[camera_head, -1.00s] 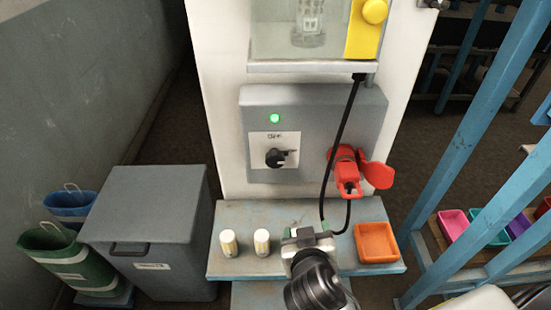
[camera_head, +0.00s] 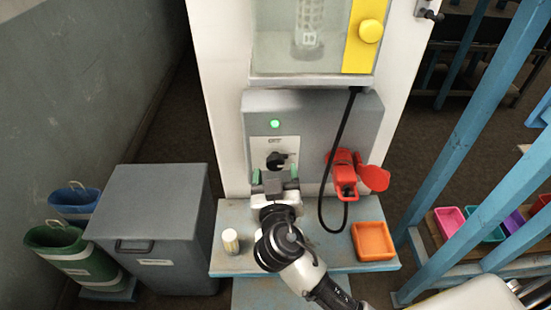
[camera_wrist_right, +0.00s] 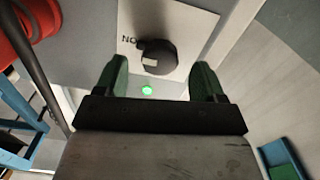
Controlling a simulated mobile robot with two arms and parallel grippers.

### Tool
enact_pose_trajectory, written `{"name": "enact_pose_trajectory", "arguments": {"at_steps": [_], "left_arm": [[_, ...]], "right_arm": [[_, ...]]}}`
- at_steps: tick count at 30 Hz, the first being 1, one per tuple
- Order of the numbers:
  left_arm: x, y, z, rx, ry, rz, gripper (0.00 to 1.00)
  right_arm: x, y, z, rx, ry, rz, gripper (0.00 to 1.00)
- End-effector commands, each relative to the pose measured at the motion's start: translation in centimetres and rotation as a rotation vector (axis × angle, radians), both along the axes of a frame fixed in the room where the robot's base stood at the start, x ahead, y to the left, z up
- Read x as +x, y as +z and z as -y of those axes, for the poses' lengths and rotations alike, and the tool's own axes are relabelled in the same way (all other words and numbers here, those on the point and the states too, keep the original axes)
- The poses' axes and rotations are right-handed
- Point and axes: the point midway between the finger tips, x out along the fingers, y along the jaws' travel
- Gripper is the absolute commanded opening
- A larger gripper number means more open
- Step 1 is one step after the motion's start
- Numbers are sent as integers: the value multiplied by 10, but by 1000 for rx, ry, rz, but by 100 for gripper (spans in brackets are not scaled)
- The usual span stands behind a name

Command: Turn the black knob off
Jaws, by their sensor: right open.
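The black knob (camera_head: 275,160) sits on a white label plate on the front of a grey control box (camera_head: 345,112). A green lamp (camera_head: 275,124) above it is lit. My right gripper (camera_head: 275,174) is open just in front of and below the knob, its green fingers spread to either side. In the right wrist view the knob (camera_wrist_right: 158,57) lies beyond the gap between the fingertips of my right gripper (camera_wrist_right: 154,78), and no contact shows. Part of the label lettering reads "NO" there. My left gripper is not in view.
A red plug and socket (camera_head: 346,173) with a black cable (camera_head: 336,150) is right of the knob. Below, a blue shelf (camera_head: 325,240) holds a pale bottle (camera_head: 230,241) and an orange tray (camera_head: 373,240). A grey bin (camera_head: 150,225) stands left.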

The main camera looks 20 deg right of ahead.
Motion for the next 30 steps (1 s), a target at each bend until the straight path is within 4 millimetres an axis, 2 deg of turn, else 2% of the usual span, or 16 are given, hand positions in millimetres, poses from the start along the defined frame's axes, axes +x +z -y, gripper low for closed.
{"name": "enact_pose_trajectory", "arguments": {"at_steps": [1, 6, 17, 26, 30], "left_arm": [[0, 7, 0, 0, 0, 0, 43], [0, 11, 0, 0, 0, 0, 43], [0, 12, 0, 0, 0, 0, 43], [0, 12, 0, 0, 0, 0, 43], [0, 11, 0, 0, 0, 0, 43]], "right_arm": [[8, 4, 2, -3, -1, 1, 70], [24, 1, 7, -1, 0, -1, 70], [27, -1, 8, 1, 0, -1, 68], [27, -1, 8, 1, 0, -1, 22], [27, -1, 8, -2, 0, -3, 20]]}}
